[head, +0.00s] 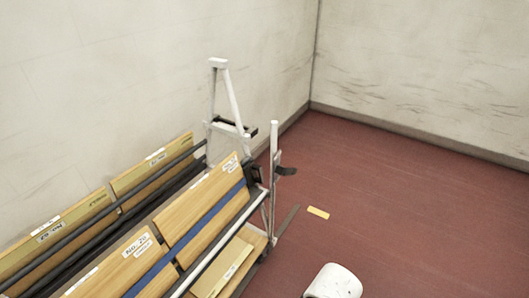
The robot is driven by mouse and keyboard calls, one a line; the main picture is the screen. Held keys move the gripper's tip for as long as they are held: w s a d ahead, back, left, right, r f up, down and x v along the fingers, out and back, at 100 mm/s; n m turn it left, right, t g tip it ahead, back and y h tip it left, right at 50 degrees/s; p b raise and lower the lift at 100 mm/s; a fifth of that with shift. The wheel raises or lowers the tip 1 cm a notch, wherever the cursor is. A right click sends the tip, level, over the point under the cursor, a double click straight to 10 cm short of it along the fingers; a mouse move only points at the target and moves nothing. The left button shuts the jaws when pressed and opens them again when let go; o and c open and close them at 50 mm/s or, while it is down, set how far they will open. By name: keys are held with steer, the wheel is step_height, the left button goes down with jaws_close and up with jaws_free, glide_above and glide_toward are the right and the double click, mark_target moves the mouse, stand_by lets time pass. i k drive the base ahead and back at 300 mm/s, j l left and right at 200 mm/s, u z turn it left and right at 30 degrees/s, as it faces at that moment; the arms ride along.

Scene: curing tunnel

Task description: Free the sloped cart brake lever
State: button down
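A cart (200,265) with a pale metal frame stands at the lower left, loaded with wooden boards. At its right end, a short black lever-like piece (287,171) sticks out to the right from a white upright post (274,150). It looks like the brake lever, but I cannot tell for sure. Another dark piece (236,127) sits on the white A-shaped frame (222,95) at the cart's far end. My gripper is not in view. A white rounded part, apparently of my arm, shows at the bottom edge, apart from the cart.
Scuffed pale walls (420,60) meet in a corner behind. The floor to the right is clear. Labelled boards (200,205) fill the cart.

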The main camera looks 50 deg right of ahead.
mark_target(280, 170)
steer(key=z, duration=1.05)
steer(key=i+l, duration=0.25)
steer(key=i, duration=0.2)
steer(key=i+u, duration=0.05)
